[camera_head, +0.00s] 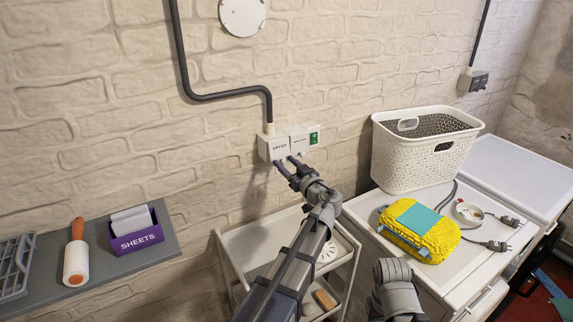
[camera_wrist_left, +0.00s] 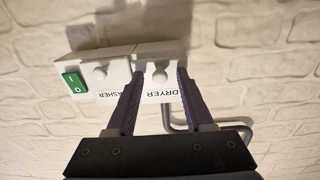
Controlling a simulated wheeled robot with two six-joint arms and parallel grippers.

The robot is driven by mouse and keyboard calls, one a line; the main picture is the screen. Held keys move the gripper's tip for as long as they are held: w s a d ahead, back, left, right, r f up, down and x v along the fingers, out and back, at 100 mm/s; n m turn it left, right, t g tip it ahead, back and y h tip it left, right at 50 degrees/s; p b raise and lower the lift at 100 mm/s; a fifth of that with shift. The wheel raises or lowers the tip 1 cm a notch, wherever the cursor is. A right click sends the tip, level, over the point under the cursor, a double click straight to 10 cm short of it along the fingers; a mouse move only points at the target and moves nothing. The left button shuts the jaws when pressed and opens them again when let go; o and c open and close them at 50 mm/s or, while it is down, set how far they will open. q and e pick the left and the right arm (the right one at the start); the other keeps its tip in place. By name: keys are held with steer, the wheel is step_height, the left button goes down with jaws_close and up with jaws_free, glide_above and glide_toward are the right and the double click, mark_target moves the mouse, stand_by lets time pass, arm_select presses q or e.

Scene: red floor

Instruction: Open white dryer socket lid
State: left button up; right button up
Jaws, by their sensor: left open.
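The white dryer socket (camera_head: 272,147) is a small box on the brick wall with a DRYER label and a grey conduit running into its top. Its lid looks shut. In the left wrist view, the dryer socket lid (camera_wrist_left: 158,91) shows upside down with a small round knob. My left gripper (camera_head: 287,161) is open in front of the socket. In the wrist view its two dark purple fingers (camera_wrist_left: 160,76) stand on either side of the lid and its knob; I cannot tell whether they touch it. My right gripper is not in view.
The washer socket (camera_head: 303,137) with a green switch (camera_head: 314,138) adjoins the dryer socket. A white basket (camera_head: 421,160) and a yellow bundle (camera_head: 428,235) stand on white machines at right. A white cart (camera_head: 232,262) stands below; a shelf (camera_head: 182,263) holds a purple SHEETS box (camera_head: 136,238).

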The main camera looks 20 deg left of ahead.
arm_select(q)
jaws_close()
stand_by(0.4)
stand_by(1.0)
